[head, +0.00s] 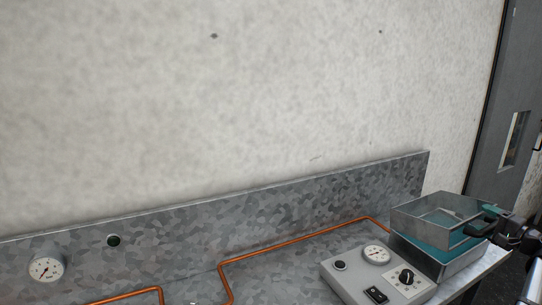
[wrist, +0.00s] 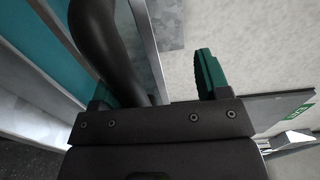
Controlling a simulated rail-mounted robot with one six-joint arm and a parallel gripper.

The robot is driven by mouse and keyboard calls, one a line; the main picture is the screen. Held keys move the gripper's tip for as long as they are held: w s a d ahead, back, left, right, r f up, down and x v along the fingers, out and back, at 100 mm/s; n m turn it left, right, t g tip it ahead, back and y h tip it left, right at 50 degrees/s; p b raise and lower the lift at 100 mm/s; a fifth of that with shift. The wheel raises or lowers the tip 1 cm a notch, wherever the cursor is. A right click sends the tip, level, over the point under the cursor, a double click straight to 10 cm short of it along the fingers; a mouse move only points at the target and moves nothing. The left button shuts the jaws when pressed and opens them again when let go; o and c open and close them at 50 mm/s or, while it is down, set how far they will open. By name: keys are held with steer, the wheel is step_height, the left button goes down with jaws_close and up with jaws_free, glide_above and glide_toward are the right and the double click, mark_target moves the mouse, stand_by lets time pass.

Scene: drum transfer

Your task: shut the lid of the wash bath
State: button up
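The wash bath (head: 440,268) is a grey metal box with teal inside, at the right end of the bench in the head view. Its metal-framed lid (head: 415,222) is raised above the box, with teal showing between them; its exact angle is hard to judge. A black handle (head: 480,229) is on the lid's right side. My gripper (head: 497,221) is at this handle. In the wrist view my gripper (wrist: 155,78) has its green-padded fingers apart, with the curved black handle (wrist: 98,35) between them, nearer the left finger. A gap shows beside the right finger.
A grey control box (head: 375,277) with a gauge, knob and switch stands just left of the bath. An orange pipe (head: 290,247) runs along the bench by the metal backsplash (head: 200,235). A grey door (head: 497,110) is at the far right.

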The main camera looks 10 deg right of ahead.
steer(key=shift+s+d+f+b, duration=0.1)
steer(key=shift+s+f+b, duration=0.15)
steer(key=shift+f+b, duration=0.25)
steer(key=shift+s+d+f+b, duration=0.1)
steer(key=shift+s+f+b, duration=0.15)
steer(key=shift+f, duration=0.4)
steer(key=shift+s, duration=0.1)
steer(key=f+b, duration=0.1)
steer(key=s+f+b, duration=0.1)
steer(key=f+b, duration=0.3)
steer(key=shift+s+d+f, duration=0.1)
steer(key=shift+s+d, duration=0.15)
steer(key=o, duration=0.5)
